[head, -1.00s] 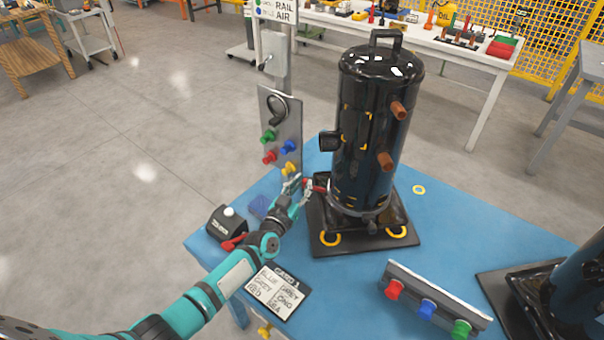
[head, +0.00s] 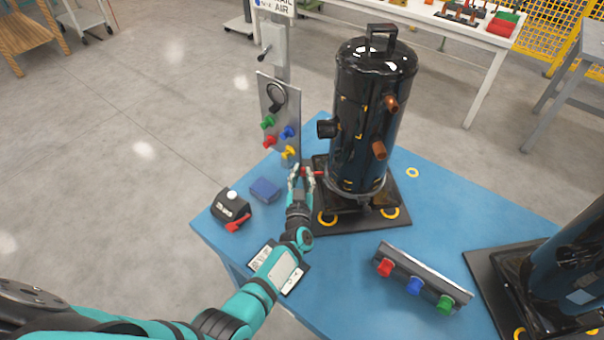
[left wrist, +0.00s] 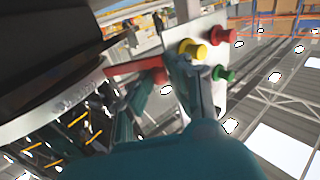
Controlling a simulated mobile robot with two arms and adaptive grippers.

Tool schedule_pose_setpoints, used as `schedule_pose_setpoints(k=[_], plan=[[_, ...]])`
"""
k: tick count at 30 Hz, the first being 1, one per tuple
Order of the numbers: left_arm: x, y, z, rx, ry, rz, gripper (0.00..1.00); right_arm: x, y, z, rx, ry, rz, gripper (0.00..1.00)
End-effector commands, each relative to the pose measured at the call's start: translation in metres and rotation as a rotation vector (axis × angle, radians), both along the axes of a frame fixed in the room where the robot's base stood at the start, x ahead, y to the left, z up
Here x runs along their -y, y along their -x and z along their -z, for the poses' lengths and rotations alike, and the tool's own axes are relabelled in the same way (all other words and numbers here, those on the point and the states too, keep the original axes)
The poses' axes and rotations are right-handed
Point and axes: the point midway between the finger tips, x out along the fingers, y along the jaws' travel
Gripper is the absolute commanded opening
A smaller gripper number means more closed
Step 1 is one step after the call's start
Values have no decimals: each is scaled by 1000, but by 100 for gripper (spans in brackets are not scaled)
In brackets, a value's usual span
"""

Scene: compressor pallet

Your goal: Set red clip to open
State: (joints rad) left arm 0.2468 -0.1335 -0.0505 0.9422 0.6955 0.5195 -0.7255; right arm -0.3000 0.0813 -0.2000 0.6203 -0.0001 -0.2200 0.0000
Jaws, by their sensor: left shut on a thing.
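The red clip (head: 313,173) is a small red lever at the low left side of the black compressor (head: 368,110), near its base ring. In the left wrist view the red clip (left wrist: 130,68) reaches out from the dark compressor body, with its rounded end between my fingers. My left gripper (head: 301,170) is shut on that outer end; it also shows in the left wrist view (left wrist: 158,88). The fingers partly hide the clip in the head view. My right gripper is not in view.
A panel (head: 280,105) with coloured knobs stands close behind my left gripper. A black box (head: 230,208) with a red lever and a blue block (head: 265,190) lie to its left. A button bar (head: 422,278) and a second compressor (head: 572,262) are on the right of the blue table (head: 412,220).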

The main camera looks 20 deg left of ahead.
Motion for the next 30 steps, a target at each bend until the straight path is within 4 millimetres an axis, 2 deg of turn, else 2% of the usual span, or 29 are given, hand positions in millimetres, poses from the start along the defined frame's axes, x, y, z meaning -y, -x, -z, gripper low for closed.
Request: schedule_pose_setpoints(k=[5,6,11,22,30], plan=[[1,0,0,1,2,1,0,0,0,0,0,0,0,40],[1,0,0,1,2,1,19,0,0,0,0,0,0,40],[1,0,0,1,2,2,39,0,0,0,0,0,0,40],[2,6,1,-1,2,2,39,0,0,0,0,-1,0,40],[12,45,2,-2,5,1,39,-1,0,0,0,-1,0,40]])
